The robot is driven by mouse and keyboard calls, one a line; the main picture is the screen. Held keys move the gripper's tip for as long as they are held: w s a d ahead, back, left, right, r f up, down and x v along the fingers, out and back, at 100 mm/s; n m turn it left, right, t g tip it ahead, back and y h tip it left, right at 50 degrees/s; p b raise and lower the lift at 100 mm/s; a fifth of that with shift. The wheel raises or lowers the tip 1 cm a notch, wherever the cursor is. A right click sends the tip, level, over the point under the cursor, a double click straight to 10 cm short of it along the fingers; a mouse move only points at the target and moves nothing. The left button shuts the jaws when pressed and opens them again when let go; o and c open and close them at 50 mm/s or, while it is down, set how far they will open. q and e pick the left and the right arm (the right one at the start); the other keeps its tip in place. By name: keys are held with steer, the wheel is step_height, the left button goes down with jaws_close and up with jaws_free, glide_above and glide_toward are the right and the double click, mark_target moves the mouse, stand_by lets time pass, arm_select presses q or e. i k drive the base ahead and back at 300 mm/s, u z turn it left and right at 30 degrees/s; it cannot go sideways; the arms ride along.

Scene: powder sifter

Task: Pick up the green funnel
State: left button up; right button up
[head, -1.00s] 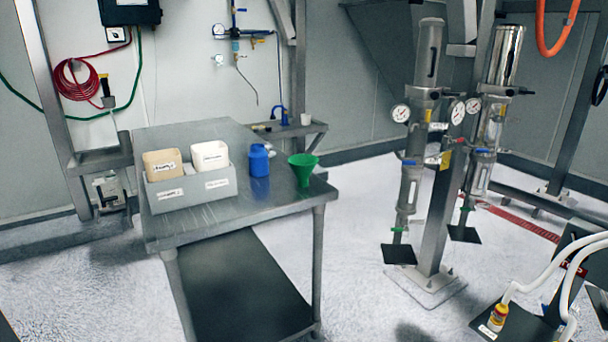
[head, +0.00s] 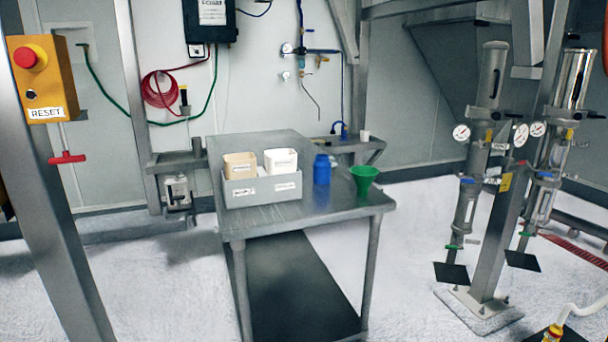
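The green funnel (head: 364,179) stands upright, wide mouth up, near the right end of the grey metal table (head: 290,215). A blue bottle (head: 322,170) stands just left of it, apart from it. Neither of my grippers shows in the head view, so nothing is seen touching the funnel.
A grey bin (head: 262,190) with two labelled tubs sits left of the bottle. A post with an orange reset box (head: 43,78) stands at the left front. Metal cylinders with gauges (head: 480,130) stand at right. Floor shows between the table and the cylinders.

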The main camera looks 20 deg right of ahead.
mark_target(363, 183)
steer(key=u, duration=0.25)
steer(key=i, duration=0.85)
steer(key=z, duration=0.2)
